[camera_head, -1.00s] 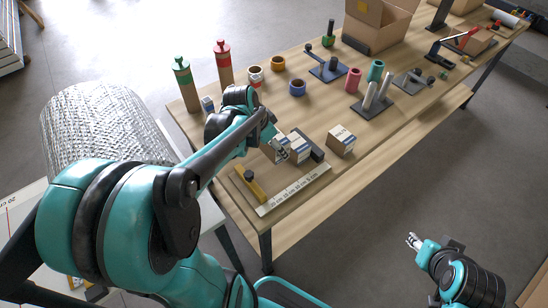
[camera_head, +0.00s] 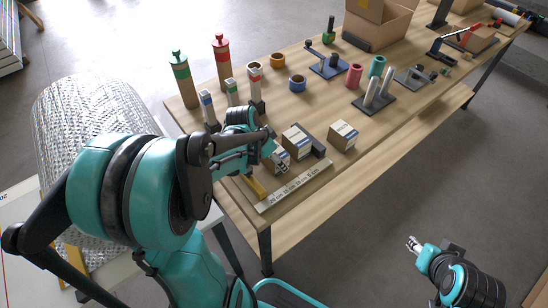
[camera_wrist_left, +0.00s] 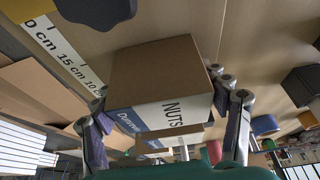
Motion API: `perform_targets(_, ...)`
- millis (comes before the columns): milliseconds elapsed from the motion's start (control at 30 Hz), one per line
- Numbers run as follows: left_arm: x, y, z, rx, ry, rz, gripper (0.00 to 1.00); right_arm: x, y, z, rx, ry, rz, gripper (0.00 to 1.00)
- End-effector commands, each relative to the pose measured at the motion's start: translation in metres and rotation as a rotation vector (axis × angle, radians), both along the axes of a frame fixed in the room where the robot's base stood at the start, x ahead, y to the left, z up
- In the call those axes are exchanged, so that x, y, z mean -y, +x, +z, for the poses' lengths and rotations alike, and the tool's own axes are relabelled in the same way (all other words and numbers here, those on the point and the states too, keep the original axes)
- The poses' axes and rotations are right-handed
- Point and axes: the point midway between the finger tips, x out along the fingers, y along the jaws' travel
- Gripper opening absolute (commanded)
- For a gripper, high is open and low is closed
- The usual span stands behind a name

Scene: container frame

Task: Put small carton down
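The small carton (camera_head: 279,165), brown with a white and blue label, is at the near end of the wooden table, in my left gripper (camera_head: 283,165). In the left wrist view the carton (camera_wrist_left: 160,75) shows a plain brown face and a label reading "NUTS". The left gripper's fingers (camera_wrist_left: 165,100) stand on both sides of it, close against its edges. Its underside and any contact with the table are hidden. My right gripper (camera_head: 413,244) is empty, out over the floor; its fingers are too small to judge.
Two similar cartons, one (camera_head: 297,139) close by and one (camera_head: 343,135) to the right, stand beside the held carton. A marked ruler strip (camera_head: 293,187) lies near the table edge. Bottles, tape rolls and fixtures stand farther back, with an open box (camera_head: 378,27).

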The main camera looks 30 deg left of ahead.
Motion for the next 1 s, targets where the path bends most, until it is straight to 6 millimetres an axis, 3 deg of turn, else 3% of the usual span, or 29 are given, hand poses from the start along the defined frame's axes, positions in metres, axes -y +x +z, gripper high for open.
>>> perform_targets(467, 0.000, 0.000, 0.006, 0.000, 0.000, 0.000, 0.93, 0.000, 0.000, 0.005, 0.000, 0.000, 0.000, 0.40)
perform_targets(1000, -0.015, -0.037, 0.103, 0.000, -0.001, 0.002, 0.93, 0.000, 0.000, 0.050, 0.000, 0.000, 0.000, 0.40)
